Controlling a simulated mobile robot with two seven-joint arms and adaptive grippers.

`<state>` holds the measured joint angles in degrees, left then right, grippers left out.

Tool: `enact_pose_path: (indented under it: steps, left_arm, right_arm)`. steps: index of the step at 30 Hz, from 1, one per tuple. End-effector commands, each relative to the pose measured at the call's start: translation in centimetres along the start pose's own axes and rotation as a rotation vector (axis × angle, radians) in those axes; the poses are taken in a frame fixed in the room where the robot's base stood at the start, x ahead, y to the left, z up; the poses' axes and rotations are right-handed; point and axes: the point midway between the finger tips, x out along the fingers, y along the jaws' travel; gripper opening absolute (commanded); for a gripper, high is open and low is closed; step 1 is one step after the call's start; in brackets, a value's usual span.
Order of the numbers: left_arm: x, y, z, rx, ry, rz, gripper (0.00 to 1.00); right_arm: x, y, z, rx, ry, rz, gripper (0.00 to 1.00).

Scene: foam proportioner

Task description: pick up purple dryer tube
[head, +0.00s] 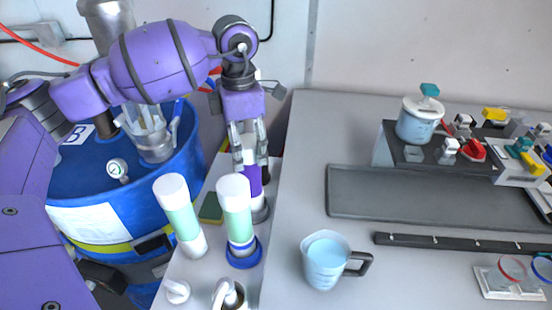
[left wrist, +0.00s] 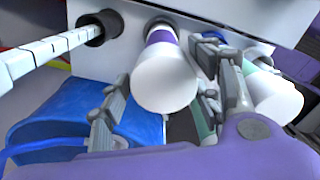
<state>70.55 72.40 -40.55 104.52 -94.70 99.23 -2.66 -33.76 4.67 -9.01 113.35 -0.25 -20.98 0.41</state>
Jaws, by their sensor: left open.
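The purple dryer tube (head: 253,181) stands upright in a holder on the narrow pale bench, behind two green tubes. My left gripper (head: 249,145) is open above it, pointing down, with its fingers around the tube's white top. In the left wrist view the tube's white cap and purple band (left wrist: 162,37) lie between the spread fingers of my left gripper (left wrist: 165,75). I cannot tell whether either finger touches it. My right gripper is not in view.
Two green tubes with white caps, one left (head: 178,210) and one nearer the middle (head: 237,208), stand close in front. A blue drum (head: 70,185) is at the left. A measuring jug (head: 324,262) and a dark tray (head: 430,195) are on the grey table at the right.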

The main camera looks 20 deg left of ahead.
Motion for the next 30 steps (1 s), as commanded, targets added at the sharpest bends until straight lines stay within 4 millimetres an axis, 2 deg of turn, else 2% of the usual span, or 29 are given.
enact_pose_path:
  steps: [8,12,17,23,30]
  left_arm:
    - [1.9,-0.2,0.1,0.000,0.001,-0.003,0.58]
    - [3.8,-0.3,0.3,-0.001,0.001,-0.002,0.58]
    - [5.9,-0.2,0.3,-0.001,0.001,-0.001,0.58]
    - [6.1,-0.2,0.3,-0.001,0.001,-0.001,0.58]
    - [6.1,-0.2,0.3,-0.001,0.001,-0.001,0.28]
  right_arm:
    - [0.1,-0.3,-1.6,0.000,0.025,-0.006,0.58]
    - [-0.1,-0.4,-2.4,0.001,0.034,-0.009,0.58]
    - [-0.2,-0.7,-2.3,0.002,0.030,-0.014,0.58]
    - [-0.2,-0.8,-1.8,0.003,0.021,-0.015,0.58]
    - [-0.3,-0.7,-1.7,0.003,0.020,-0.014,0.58]
